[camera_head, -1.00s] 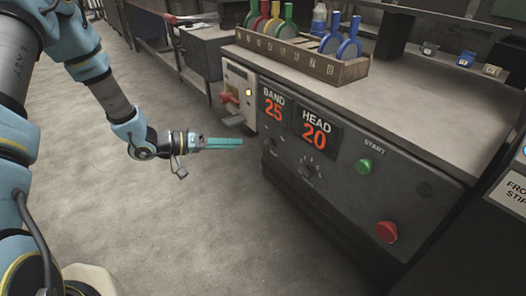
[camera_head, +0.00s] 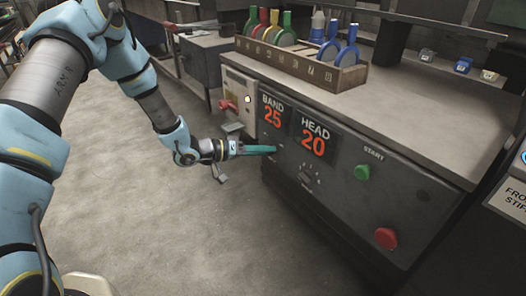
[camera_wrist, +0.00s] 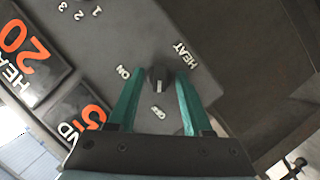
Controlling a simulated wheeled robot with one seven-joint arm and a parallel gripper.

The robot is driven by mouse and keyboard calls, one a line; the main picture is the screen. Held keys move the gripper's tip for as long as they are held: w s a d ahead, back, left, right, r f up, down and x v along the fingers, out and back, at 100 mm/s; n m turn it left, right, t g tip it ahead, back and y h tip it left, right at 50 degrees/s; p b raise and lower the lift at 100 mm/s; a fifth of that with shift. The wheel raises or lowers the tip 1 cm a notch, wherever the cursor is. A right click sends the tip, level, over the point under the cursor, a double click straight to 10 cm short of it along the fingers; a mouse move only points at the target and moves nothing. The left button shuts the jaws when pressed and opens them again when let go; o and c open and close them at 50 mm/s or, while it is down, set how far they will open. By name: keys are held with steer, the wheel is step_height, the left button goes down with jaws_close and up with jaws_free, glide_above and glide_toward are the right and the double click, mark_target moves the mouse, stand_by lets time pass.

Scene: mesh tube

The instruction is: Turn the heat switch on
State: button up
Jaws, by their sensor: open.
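The heat switch (camera_wrist: 158,78) is a small dark round knob on the grey front panel, under the white HEAT lettering in the wrist view. A white mark on the knob points toward the lower label, which seems to read OFF. The ON label (camera_wrist: 123,72) is to its left. My gripper (camera_wrist: 159,74) is open, with its teal fingers on either side of the knob. I cannot tell whether they touch it. In the head view my gripper (camera_head: 273,149) is at the panel's left end and hides the switch.
A numbered dial (camera_head: 306,176), a green START button (camera_head: 362,172) and a red button (camera_head: 386,238) are on the same panel. A box with a red switch (camera_head: 228,106) stands left. The floor left is clear.

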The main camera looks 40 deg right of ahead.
steer(key=shift+c, duration=0.2)
jaws_close()
stand_by(0.3)
steer(key=m+t+b, duration=0.2)
steer(key=m+b, duration=0.2)
steer(key=b, duration=0.1)
steer(key=m+t+b, duration=0.3)
steer(key=m+b, duration=0.1)
steer(key=b, duration=0.2)
steer(key=s+m+t+b, duration=0.1)
steer(key=m+t+b, duration=0.2)
steer(key=b, duration=0.3)
steer(key=shift+f+m, duration=0.1)
steer(key=shift+m, duration=0.6)
steer(key=shift+w, duration=0.1)
steer(key=shift+o, duration=0.2)
jaws_free()
